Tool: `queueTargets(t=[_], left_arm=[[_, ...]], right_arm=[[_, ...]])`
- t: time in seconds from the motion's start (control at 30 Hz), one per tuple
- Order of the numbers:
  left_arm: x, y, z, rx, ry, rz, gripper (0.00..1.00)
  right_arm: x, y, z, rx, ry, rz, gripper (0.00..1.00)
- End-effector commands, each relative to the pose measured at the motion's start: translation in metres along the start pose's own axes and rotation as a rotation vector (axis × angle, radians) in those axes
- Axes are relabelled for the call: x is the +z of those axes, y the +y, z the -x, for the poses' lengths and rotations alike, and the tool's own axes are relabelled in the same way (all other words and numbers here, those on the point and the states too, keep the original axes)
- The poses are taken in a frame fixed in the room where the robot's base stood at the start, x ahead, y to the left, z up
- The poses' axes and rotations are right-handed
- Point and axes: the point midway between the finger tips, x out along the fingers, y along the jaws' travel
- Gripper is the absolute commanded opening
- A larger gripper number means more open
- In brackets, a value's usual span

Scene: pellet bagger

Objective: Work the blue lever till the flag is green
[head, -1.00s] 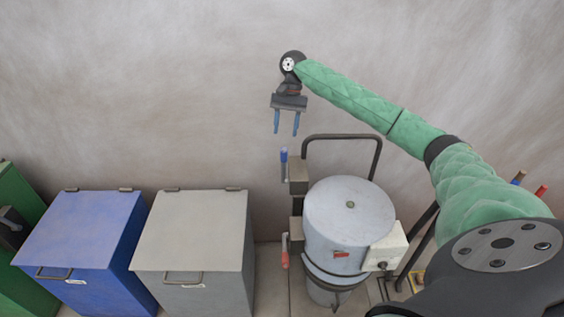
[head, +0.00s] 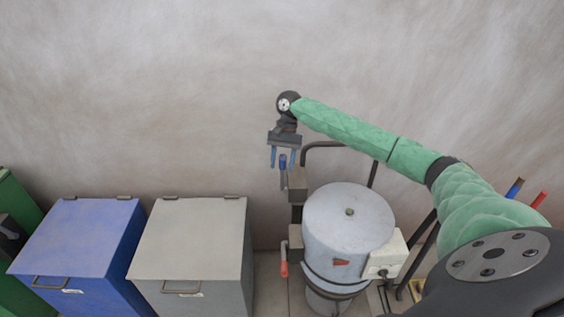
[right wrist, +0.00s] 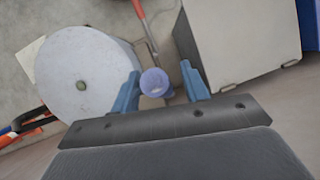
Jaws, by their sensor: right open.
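The blue lever (head: 282,162) stands upright on the left side of the pale grey drum (head: 350,222). My right gripper (head: 282,165) points down over the lever's top, its blue fingers apart on either side of it. In the right wrist view the lever's round blue end (right wrist: 154,82) shows between the open fingers (right wrist: 161,82), with gaps on both sides. A small red patch (head: 341,262) shows on the drum's front; I cannot tell whether it is the flag. No green flag shows. My left gripper is out of view.
A red-handled lever (head: 284,268) hangs below the blue one. A dark tube frame (head: 325,144) rises behind the drum, and a pale box (head: 388,257) is on its right. Grey (head: 192,238) and blue (head: 75,240) lidded bins stand left. The wall behind is bare.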

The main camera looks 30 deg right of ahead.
Motion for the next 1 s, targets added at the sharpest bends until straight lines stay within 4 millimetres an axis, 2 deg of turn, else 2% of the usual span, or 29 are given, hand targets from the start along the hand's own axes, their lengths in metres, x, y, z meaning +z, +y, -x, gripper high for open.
queueTargets(t=[0.2, 0.43, 0.67, 1.0], left_arm=[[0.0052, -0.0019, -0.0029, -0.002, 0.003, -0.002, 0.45], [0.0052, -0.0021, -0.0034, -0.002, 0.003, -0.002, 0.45], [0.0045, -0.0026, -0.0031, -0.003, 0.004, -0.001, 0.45], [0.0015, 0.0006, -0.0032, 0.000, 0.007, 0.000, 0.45]], right_arm=[[0.0001, 0.0003, -0.0093, 0.000, 0.000, 0.000, 0.45], [0.0000, 0.0002, -0.0098, 0.000, 0.001, 0.000, 0.45], [0.0000, 0.0001, -0.0096, 0.000, 0.001, 0.000, 0.00], [-0.0049, 0.0066, -0.0100, -0.003, 0.024, 0.002, 0.00]])
